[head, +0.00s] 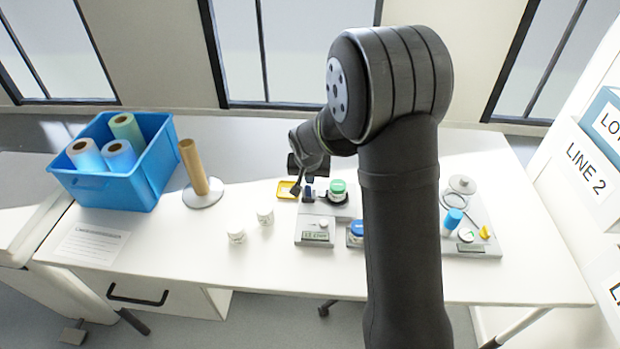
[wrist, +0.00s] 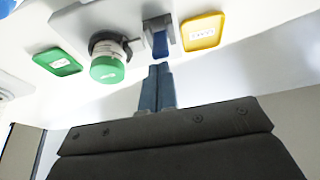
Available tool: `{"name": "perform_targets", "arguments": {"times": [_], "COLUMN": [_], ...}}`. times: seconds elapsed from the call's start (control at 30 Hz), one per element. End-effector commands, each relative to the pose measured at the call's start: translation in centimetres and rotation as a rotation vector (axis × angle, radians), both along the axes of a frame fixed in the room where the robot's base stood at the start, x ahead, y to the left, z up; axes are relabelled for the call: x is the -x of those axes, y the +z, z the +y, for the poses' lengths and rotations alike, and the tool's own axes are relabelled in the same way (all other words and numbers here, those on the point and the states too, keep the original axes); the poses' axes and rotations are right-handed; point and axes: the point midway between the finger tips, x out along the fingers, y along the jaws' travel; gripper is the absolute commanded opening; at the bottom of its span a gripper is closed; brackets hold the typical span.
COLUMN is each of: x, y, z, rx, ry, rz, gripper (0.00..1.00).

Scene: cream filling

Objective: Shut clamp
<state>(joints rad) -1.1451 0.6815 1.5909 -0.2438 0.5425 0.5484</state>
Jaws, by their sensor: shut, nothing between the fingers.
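The clamp shows in the wrist view as a grey block with a blue lever (wrist: 160,43). In the head view its dark blue part (head: 308,191) is small, beside the jar. A white jar with a green lid (wrist: 107,68) sits in a dark ring on the same grey base; it also shows in the head view (head: 338,188). My gripper (wrist: 159,70) is shut and empty, its tips just short of the blue lever with a small gap apparent. In the head view my gripper (head: 297,188) is small and dark beside the clamp. I cannot tell how far the clamp is closed.
A yellow tray (wrist: 203,32) lies right of the clamp and a green tray (wrist: 57,62) left of the jar in the wrist view. A grey scale (head: 316,236) and white jars (head: 265,216) stand nearer. A blue crate (head: 120,185) with rolls and a brown post (head: 193,167) are left.

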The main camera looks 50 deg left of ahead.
Motion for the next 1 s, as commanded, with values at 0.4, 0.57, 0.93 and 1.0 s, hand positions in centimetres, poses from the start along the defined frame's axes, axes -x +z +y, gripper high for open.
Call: {"name": "perform_targets", "arguments": {"times": [0.4, 0.57, 0.93, 1.0], "x": [0.0, -0.1, -2.2, -1.6], "y": [1.1, 1.2, 3.5, 4.5], "z": [0.0, 0.1, 2.3, 1.6], "rx": [0.000, 0.000, -0.003, -0.003], "ry": [0.000, 0.000, 0.000, 0.001], "rz": [0.000, 0.000, -0.001, -0.001], "gripper": [0.00, 0.00, 0.00, 0.00]}}
